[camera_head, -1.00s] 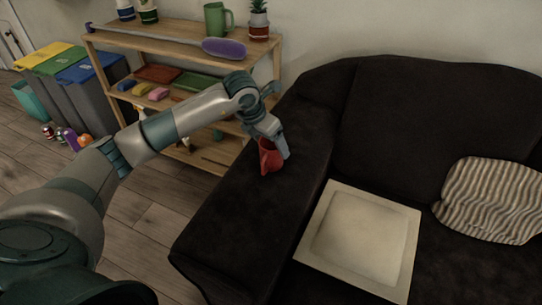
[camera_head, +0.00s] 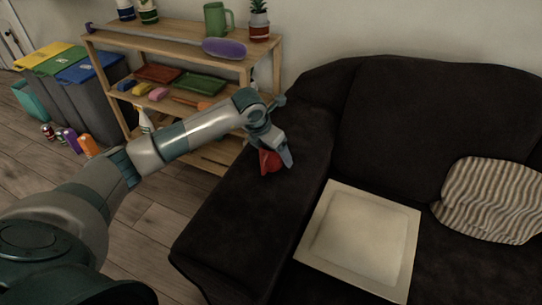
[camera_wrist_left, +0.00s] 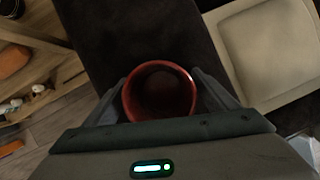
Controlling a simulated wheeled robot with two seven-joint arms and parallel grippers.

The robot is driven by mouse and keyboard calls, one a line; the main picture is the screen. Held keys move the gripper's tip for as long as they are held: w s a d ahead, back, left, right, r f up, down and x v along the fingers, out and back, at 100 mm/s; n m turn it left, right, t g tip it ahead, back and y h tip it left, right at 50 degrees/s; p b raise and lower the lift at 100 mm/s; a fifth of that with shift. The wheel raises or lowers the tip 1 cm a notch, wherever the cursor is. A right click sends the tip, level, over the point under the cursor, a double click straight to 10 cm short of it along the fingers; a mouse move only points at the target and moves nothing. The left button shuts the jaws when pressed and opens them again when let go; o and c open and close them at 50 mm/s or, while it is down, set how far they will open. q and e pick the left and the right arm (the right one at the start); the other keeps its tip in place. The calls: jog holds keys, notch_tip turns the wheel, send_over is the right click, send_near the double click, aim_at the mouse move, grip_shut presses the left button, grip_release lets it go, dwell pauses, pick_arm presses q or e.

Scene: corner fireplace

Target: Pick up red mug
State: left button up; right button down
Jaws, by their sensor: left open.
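The red mug (camera_head: 268,162) stands on the dark sofa armrest (camera_head: 232,196). My left gripper (camera_head: 276,156) is low over the armrest and covers part of the mug in the head view. In the left wrist view the mug (camera_wrist_left: 160,92) shows its round open rim from above. It sits between the two fingers of my left gripper (camera_wrist_left: 162,92), one finger on each side. The jaws are open, and I cannot tell whether either finger touches the mug. The mug's handle cannot be made out. My right gripper is not in view.
A square cream tray-like panel (camera_head: 317,253) lies on the sofa seat beside the armrest. A striped cushion (camera_head: 492,199) is at the right. A wooden shelf (camera_head: 190,39) with a green mug (camera_head: 216,20) stands behind my arm. Bins (camera_head: 75,70) stand at the left.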

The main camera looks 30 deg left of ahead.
pick_arm(q)
jog(key=shift+c, duration=0.5)
jog(key=c, duration=1.3)
jog(key=shift+o, duration=0.2)
jog(key=shift+r, duration=0.1)
jog(key=shift+w+r, duration=0.1)
jog(key=shift+r, duration=0.3)
notch_tip(320, 180, up, 4)
jog(key=shift+f, duration=0.2)
jog(key=d+r, duration=0.6)
jog(key=d, duration=0.5)
jog(key=shift+d+r, duration=0.25)
jog(key=shift+d, duration=0.1)
